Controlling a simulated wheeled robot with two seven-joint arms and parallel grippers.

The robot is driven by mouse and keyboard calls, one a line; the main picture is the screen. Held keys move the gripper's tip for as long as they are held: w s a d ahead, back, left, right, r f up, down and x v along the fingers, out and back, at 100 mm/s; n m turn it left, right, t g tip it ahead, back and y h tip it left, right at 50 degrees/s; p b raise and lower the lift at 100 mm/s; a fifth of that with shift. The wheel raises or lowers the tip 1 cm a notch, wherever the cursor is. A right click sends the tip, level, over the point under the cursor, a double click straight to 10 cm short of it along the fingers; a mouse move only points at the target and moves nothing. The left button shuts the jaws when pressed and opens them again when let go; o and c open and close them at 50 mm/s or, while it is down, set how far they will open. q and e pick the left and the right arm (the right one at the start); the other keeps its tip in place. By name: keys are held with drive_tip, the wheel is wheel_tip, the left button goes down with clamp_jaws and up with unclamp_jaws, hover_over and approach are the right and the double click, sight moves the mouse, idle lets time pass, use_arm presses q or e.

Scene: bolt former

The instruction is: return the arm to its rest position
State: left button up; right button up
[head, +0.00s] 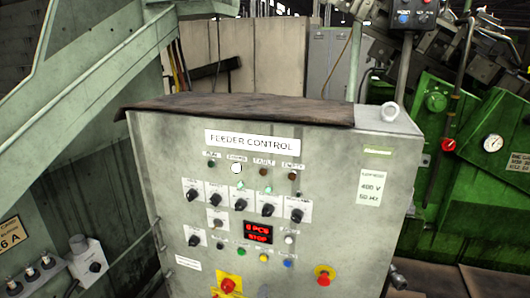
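Neither of my grippers is in the head view, and no part of my arms can be made out. A grey cabinet labelled FEEDER CONTROL (345,180) fills the middle of the view. Its front carries rows of black knobs (241,204), a red lit display (258,232) reading 0 PCS and STOP, and small coloured buttons below. A red-and-yellow rotary switch (228,285) and a red mushroom button (324,275) sit low on the panel. A white lamp (236,168) is bright in the top row.
A brown sheet (240,108) lies on the cabinet top. A pale green sloping beam (95,75) stands at the left, with a small switch box (88,262) below it. Green machinery (450,215) with a gauge (493,143) stands at the right.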

drive_tip(key=s+d+f+n+g+y+p, duration=0.1)
drive_tip(key=s+d+f+n+g, duration=0.1)
drive_tip(key=f, duration=0.4)
drive_tip(key=s+d+f+n+g+y+p, duration=0.1)
drive_tip(key=s+d+f+n+g, duration=0.15)
drive_tip(key=f, duration=0.45)
drive_tip(key=s+d+f+n+g+y+p, duration=0.1)
drive_tip(key=s+f+g, duration=0.3)
drive_tip(key=s, duration=0.6)
drive_tip(key=s+d+f+n+g+y+p, duration=0.1)
drive_tip(key=s+d+f+n+g+y, duration=0.1)
drive_tip(key=s+f+g, duration=0.3)
drive_tip(key=s+f+n, duration=0.1)
drive_tip(key=s+f, duration=0.2)
drive_tip(key=s, duration=0.2)
drive_tip(key=shift+s+d+f, duration=0.15)
drive_tip(key=shift+s+d, duration=0.2)
drive_tip(key=shift+d, duration=0.05)
